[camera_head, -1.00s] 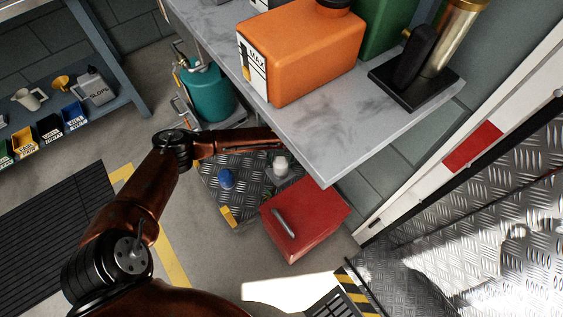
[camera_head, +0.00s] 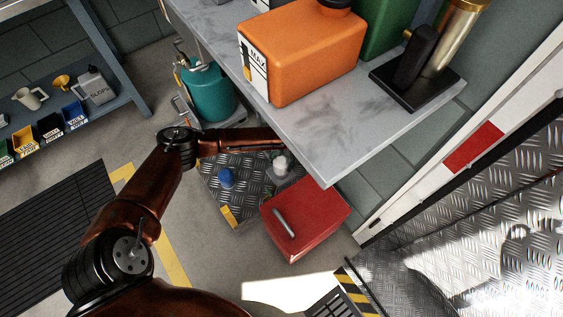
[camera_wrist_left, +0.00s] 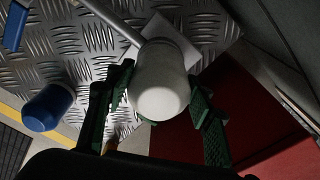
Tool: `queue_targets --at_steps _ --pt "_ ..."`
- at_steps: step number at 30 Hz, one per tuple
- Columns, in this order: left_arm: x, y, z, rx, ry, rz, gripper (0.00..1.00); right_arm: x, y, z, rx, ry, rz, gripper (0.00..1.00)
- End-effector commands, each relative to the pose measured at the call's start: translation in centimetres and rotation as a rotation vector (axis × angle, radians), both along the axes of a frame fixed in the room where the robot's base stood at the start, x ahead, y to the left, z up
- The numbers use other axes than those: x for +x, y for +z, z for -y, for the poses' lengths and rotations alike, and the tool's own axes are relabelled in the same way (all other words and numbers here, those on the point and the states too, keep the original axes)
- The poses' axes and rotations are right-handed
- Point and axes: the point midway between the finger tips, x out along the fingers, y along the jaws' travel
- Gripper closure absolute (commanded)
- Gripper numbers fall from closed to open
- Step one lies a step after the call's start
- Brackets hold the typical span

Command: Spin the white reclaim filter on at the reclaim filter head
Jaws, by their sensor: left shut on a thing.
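The white reclaim filter (camera_head: 281,163) shows as a small pale cylinder below the bench edge. In the left wrist view the white filter (camera_wrist_left: 161,88) is large, between the green fingers of my left gripper (camera_wrist_left: 160,98), which is shut on it. The filter's far end meets or covers part of a pale square plate (camera_wrist_left: 184,45) with a grey pipe beside it. This looks like the reclaim filter head; I cannot tell whether the threads are engaged. In the head view my left gripper (camera_head: 270,174) is mostly hidden under the bench. My right gripper is not in view.
A blue filter (camera_head: 226,178) stands on the tread plate (camera_head: 238,205) nearby. A red box (camera_head: 305,218) with a grey handle is close to the gripper. The grey bench (camera_head: 330,135) overhangs the forearm and carries an orange tank (camera_head: 305,50). A teal cylinder (camera_head: 208,92) stands behind.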

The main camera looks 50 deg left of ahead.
Motion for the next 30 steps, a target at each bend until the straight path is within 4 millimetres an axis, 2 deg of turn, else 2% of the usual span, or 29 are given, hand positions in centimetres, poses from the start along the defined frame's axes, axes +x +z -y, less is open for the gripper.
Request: queue_targets --at_steps 2,3,9,11,20,23,30 --pt "-0.2 -0.3 0.1 -0.002 0.000 -0.003 1.00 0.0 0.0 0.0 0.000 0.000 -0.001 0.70" --pt "-0.2 -0.3 0.1 -0.002 0.001 -0.003 0.49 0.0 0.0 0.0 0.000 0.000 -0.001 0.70" --pt "-0.1 -0.1 0.1 -0.001 0.003 -0.002 0.35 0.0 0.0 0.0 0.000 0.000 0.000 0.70" --pt "-0.1 -0.1 0.1 -0.001 0.003 -0.002 0.31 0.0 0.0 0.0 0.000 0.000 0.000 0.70" --pt "-0.1 0.0 0.1 -0.001 0.034 -0.001 0.31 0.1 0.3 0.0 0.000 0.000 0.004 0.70" --pt "-0.1 0.4 0.0 -0.002 0.165 0.000 0.31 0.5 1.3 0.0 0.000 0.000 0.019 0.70" --pt "-0.2 0.6 0.0 -0.004 0.587 0.002 0.31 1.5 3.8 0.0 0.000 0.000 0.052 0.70"
